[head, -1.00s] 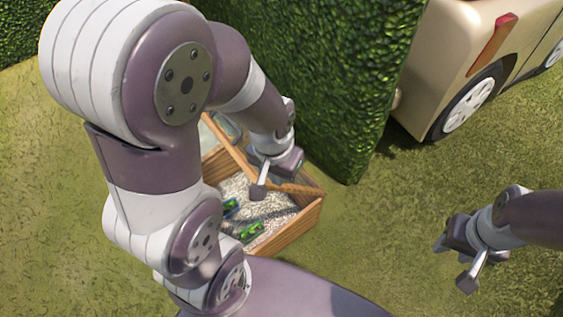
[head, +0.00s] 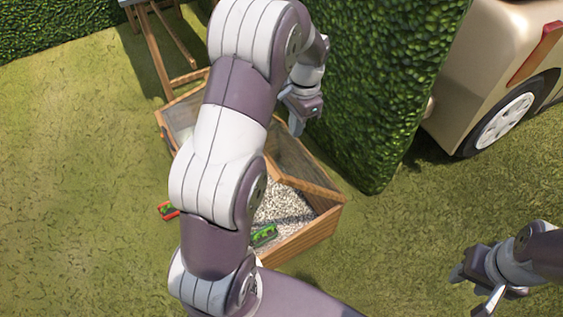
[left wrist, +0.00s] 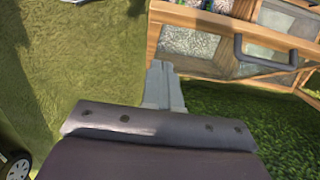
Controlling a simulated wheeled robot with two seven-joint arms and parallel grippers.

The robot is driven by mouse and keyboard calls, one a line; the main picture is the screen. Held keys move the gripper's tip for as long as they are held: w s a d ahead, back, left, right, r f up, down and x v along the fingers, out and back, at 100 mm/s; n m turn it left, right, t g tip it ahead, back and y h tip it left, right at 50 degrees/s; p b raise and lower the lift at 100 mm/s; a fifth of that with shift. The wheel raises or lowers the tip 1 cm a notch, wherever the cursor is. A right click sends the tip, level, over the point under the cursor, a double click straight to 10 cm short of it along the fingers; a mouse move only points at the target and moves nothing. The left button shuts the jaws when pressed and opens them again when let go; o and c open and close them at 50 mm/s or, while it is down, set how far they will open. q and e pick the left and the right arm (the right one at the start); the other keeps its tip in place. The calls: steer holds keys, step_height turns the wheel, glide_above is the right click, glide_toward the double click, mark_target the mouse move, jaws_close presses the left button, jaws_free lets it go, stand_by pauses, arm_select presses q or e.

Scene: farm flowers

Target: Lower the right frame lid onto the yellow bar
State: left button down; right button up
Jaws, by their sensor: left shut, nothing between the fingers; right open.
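The wooden frame box (head: 307,240) stands beside the hedge, partly hidden by my left arm. Its right lid (head: 296,160), a clear pane with a wooden rim, is at the hedge side. In the left wrist view the lid pane (left wrist: 288,22) and a dark handle (left wrist: 266,56) on a wooden rail show close ahead. I cannot pick out the yellow bar. My left gripper (head: 297,128) is shut and empty, near the hedge-side edge; its fingers (left wrist: 160,84) point towards the frame, left of the handle. My right gripper (head: 474,288) is open and empty over grass.
Gravel (head: 285,204) and a green tray (head: 264,235) are inside the box. A red and green item (head: 169,211) is left of it. The hedge (head: 382,90) rises close by; a beige vehicle (head: 480,75) stands beyond it. Grass is open at left and right.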

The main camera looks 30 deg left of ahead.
arm_select(q)
steer(key=b, duration=0.1)
glide_toward(280, 172)
step_height(280, 172, down, 3)
steer(key=w+d, duration=0.1)
steer(key=w, duration=0.1)
steer(key=shift+s+a+f, duration=0.4)
steer(key=shift+s+f, duration=0.3)
steer(key=shift+s+a+f, duration=0.25)
steer(key=shift+s+f, duration=0.2)
steer(key=shift+s, duration=0.1)
